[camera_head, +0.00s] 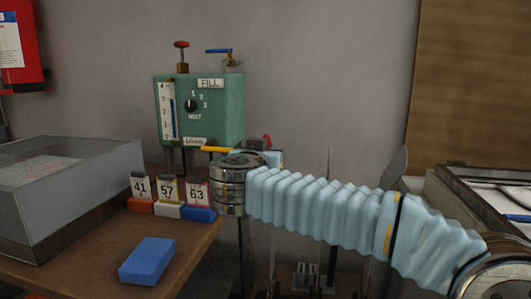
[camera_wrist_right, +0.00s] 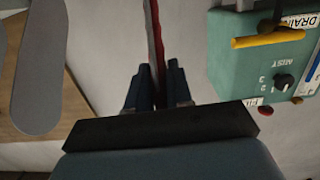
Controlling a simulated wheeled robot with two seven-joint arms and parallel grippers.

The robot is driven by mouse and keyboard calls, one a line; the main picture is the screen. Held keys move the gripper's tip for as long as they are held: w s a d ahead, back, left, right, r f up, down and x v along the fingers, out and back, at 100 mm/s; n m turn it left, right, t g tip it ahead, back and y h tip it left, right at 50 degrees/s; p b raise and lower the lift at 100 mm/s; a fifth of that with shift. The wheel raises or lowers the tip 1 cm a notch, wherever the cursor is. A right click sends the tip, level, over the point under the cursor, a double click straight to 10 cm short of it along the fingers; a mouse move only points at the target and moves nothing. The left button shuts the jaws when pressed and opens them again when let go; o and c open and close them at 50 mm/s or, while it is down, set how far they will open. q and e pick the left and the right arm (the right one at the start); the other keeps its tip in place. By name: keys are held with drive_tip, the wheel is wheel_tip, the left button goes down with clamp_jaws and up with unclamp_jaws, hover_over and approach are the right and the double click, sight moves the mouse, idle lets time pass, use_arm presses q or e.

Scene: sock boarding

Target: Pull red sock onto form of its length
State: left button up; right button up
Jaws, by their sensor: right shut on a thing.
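The red sock (camera_wrist_right: 159,38) shows in the right wrist view as a narrow red strip between my right gripper's fingers. My right gripper (camera_wrist_right: 157,80) is shut on it. A thin pale grey strip (camera_wrist_right: 150,32) runs right beside the red; I cannot tell whether it is a form or part of the sock. In the head view a small red patch (camera_head: 266,142) shows behind my right wrist, which hides the fingers. Flat grey forms stand upright, one broad (camera_head: 394,170) and one nearly edge-on (camera_head: 331,170). A broad form (camera_wrist_right: 40,70) also fills the left of the wrist view. My left gripper is out of view.
A green box (camera_head: 225,115) with a knob, gauge and valves stands behind my right wrist. Cards marked 41 (camera_head: 140,187), 57 (camera_head: 167,189) and 63 (camera_head: 197,193) stand on the brown table (camera_head: 90,262). A blue block (camera_head: 146,260) and a clear-walled bin (camera_head: 75,205) are also there.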

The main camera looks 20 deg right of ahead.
drive_tip(key=shift+f+b, duration=0.65)
drive_tip(key=shift+f, duration=0.75)
drive_tip(key=o, duration=0.9)
drive_tip(key=v, duration=1.3)
drive_tip(key=shift+s+a+r+p, duration=0.1)
drive_tip(key=shift+s+a+p, duration=0.2)
drive_tip(key=shift+p, duration=0.1)
